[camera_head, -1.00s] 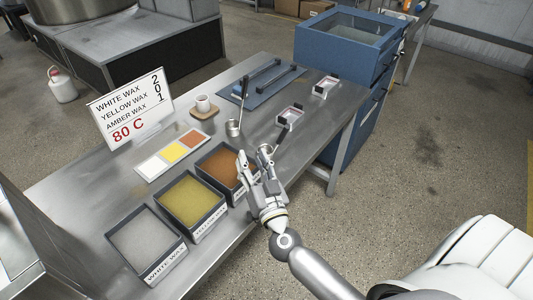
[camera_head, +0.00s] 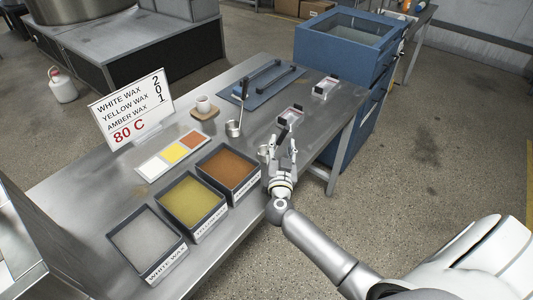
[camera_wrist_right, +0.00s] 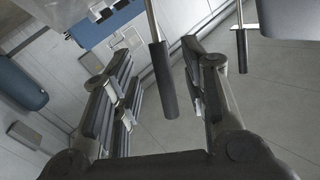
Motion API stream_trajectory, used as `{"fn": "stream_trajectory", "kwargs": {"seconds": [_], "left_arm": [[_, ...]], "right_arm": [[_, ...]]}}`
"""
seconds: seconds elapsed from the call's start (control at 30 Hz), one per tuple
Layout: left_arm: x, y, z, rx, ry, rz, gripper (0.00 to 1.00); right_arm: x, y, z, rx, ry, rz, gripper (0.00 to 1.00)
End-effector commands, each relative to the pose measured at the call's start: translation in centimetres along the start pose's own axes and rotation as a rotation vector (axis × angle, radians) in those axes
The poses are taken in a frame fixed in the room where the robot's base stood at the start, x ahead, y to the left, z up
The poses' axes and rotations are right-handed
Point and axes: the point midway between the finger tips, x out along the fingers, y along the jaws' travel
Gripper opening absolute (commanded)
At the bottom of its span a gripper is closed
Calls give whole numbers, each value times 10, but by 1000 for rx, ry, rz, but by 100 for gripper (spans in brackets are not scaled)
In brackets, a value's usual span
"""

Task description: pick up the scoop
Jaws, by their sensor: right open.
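The scoop is a small metal cup (camera_head: 264,153) on the steel table, right of the amber wax tray, partly hidden by my right gripper. My right gripper (camera_head: 281,146) is open beside it, low over the table's near edge. In the right wrist view, a dark handle (camera_wrist_right: 163,82) on a thin metal rod shows between the open fingers (camera_wrist_right: 160,85); contact cannot be told. A second metal cup (camera_head: 233,129) with an upright dark-tipped handle (camera_head: 244,90) stands further back. My left gripper is not in view.
Trays of white (camera_head: 182,252), yellow (camera_head: 222,222) and amber wax (camera_head: 255,188) line the near edge.

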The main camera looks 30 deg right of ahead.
Motion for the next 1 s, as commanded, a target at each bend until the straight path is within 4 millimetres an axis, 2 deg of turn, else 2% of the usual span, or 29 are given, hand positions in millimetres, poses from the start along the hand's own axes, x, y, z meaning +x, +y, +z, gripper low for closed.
{"fn": "stream_trajectory", "kwargs": {"seconds": [0.1, 0.2, 0.5, 0.83, 1.0], "left_arm": [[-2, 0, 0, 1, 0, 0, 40], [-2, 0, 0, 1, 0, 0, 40], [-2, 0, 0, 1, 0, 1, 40], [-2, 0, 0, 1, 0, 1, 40], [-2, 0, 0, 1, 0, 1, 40]], "right_arm": [[19, -2, -3, 0, 2, -1, 41], [29, -2, -2, 0, 1, -2, 41], [33, -2, -2, 1, 0, -2, 41], [33, -2, -2, 1, 0, -2, 0], [33, -2, -2, 1, 1, -2, 0]]}}
